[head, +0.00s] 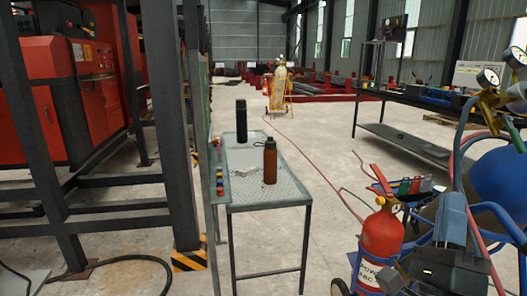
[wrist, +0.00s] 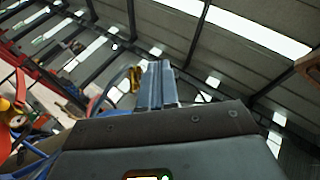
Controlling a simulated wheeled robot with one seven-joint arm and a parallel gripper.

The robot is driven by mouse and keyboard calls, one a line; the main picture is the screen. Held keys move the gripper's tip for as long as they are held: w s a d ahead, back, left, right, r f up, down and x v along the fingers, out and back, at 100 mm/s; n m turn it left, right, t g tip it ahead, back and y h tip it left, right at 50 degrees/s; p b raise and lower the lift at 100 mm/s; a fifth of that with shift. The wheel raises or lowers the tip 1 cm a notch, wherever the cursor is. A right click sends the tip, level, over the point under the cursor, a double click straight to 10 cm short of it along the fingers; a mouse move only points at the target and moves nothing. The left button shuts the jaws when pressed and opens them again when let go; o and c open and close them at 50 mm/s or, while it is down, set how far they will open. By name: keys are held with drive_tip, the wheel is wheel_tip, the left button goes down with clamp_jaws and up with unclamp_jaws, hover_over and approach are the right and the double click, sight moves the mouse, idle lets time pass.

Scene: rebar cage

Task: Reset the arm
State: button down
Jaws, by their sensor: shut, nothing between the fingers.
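My gripper (wrist: 158,70) shows in the wrist view as two long blue-grey fingers side by side, closed together with nothing between them. They point up toward the roof in that picture. In the head view, dark grey parts of my arm stand at the lower right, in front of a red fire extinguisher (head: 382,236) and blue gas equipment.
A metal table (head: 245,188) in the middle holds a black bottle (head: 241,120) and an orange-brown bottle (head: 270,162). Dark steel posts stand at left. A long bench (head: 405,142) stands at back right. Open floor lies between table and extinguisher.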

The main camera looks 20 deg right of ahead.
drive_tip(key=s+a+f+n+g+y+p, duration=0.1)
drive_tip(key=s+a+f+n+y, duration=0.6)
drive_tip(key=n, duration=0.9)
drive_tip(key=s+a+f+n+g+y+p, duration=0.1)
drive_tip(key=s+a+f+n+y+p, duration=0.1)
drive_tip(key=s+a+f+n+y, duration=0.6)
drive_tip(key=s+a+n+y, duration=0.4)
drive_tip(key=s+n+y, duration=0.2)
drive_tip(key=n+y, duration=0.1)
drive_tip(key=shift+s+n, duration=0.4)
drive_tip(key=shift+n, duration=0.3)
drive_tip(key=shift+d+f, duration=0.1)
drive_tip(key=shift+d, duration=0.05)
